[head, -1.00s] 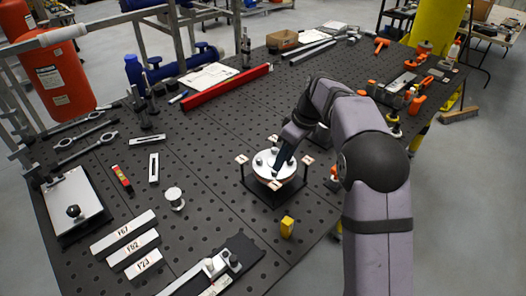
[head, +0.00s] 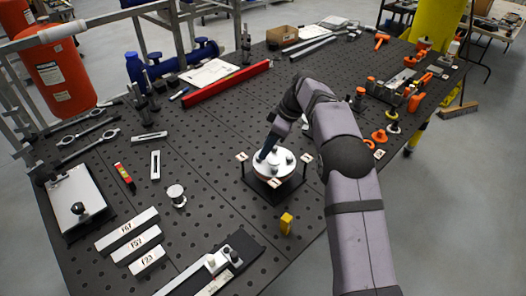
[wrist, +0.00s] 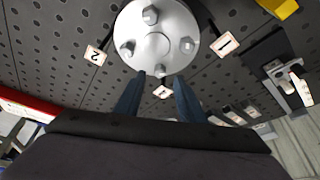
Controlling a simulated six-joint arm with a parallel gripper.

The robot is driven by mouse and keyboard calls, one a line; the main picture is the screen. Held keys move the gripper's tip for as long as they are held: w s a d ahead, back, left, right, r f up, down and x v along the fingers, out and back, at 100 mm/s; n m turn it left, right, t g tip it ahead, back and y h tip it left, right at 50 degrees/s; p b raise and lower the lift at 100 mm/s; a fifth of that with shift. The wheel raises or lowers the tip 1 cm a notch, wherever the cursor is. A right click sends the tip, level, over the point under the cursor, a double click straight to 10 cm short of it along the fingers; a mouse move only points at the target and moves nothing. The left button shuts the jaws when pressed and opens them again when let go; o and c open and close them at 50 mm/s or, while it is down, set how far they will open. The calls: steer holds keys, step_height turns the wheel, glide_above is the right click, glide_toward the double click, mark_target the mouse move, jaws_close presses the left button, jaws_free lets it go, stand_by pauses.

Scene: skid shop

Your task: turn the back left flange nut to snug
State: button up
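The round silver flange (head: 273,172) sits on a dark square stand on the table, with hex nuts on its top face around a raised centre. In the wrist view the flange (wrist: 157,28) shows nuts at its far (wrist: 150,14), left (wrist: 127,48) and right (wrist: 187,45) sides. The near nut (wrist: 160,70) lies between my fingertips. My gripper (head: 261,158) points down at the back left of the flange in the head view. In the wrist view my gripper (wrist: 159,77) is open, with gaps between the nut and both fingers. Finger height against the nut is unclear.
Small numbered tags (head: 242,157) stand around the flange. A yellow block (head: 286,223) is in front of it. A silver spool-like piece (head: 176,195) and labelled bars (head: 134,243) lie to the left. A red bar (head: 227,84) lies behind. The perforated table (head: 215,140) is clear between.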

steer(key=shift+p+x, duration=0.65)
steer(key=shift+x, duration=1.4)
jaws_close()
